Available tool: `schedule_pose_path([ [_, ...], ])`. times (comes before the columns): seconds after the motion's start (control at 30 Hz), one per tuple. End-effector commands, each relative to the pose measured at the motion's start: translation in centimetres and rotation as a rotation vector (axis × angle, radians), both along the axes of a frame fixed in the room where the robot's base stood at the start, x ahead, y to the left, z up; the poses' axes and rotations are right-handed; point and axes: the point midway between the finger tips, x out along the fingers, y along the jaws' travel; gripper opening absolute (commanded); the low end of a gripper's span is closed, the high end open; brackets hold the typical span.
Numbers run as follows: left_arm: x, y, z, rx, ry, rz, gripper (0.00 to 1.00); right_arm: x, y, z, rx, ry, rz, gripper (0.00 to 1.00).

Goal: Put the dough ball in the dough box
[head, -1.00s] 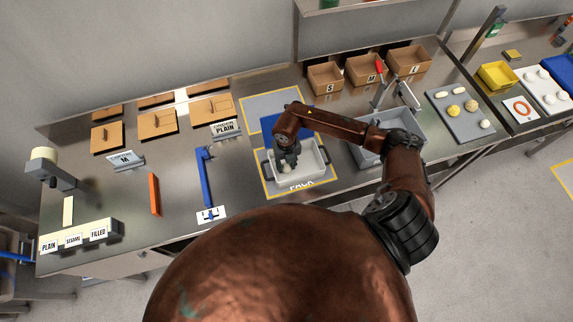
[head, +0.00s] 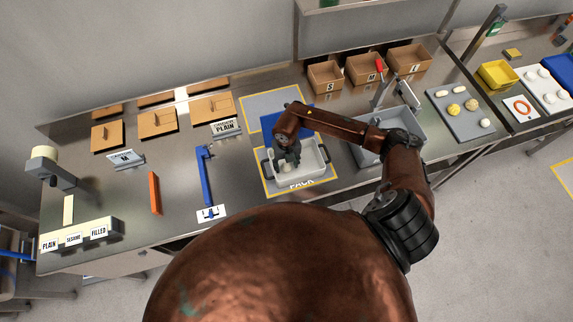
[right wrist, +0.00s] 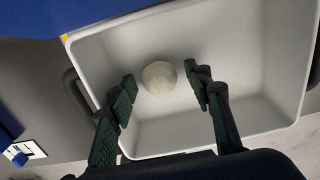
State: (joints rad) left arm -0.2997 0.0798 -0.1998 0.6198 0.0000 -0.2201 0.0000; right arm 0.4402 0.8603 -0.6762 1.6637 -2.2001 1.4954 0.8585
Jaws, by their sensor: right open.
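The dough ball (right wrist: 159,77) is round and off-white. It lies inside the white dough box (right wrist: 255,60), low against its inner surface, and shows between my right gripper's fingers in the right wrist view. The dough box (head: 316,163) stands on the PACK area of the counter in the head view. My right gripper (head: 287,163) points down into the box. Its fingers (right wrist: 163,92) are open, one on each side of the ball, with a gap on both sides. In the head view the gripper partly hides the ball. My left gripper is not in view.
A grey bin (head: 405,128) stands right of the box. A grey tray (head: 463,115) with several dough pieces is farther right. Cardboard boxes (head: 325,78) stand behind. A blue bar tool (head: 206,178) and an orange bar (head: 154,193) lie to the left, with bare counter between.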

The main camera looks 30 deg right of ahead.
Motion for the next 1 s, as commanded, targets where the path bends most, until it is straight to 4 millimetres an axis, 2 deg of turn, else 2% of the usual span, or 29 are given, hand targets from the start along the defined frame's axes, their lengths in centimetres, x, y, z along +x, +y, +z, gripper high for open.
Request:
schedule_pose_path([
  [0.17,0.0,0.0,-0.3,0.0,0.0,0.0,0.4,0.2,-0.1,2.2,-0.001,-0.005,0.001,0.46],
  [0.4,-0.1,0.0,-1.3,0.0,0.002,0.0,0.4,0.1,-0.1,7.3,-0.001,-0.005,0.002,0.46],
  [0.6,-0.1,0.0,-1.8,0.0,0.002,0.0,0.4,0.1,0.0,10.6,-0.001,-0.003,0.002,0.46],
  [0.8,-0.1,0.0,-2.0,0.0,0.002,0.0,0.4,0.0,0.0,12.1,0.0,-0.001,0.0,0.46],
  [1.0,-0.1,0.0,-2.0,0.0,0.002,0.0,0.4,0.0,0.0,12.2,0.0,0.0,0.0,0.46],
])
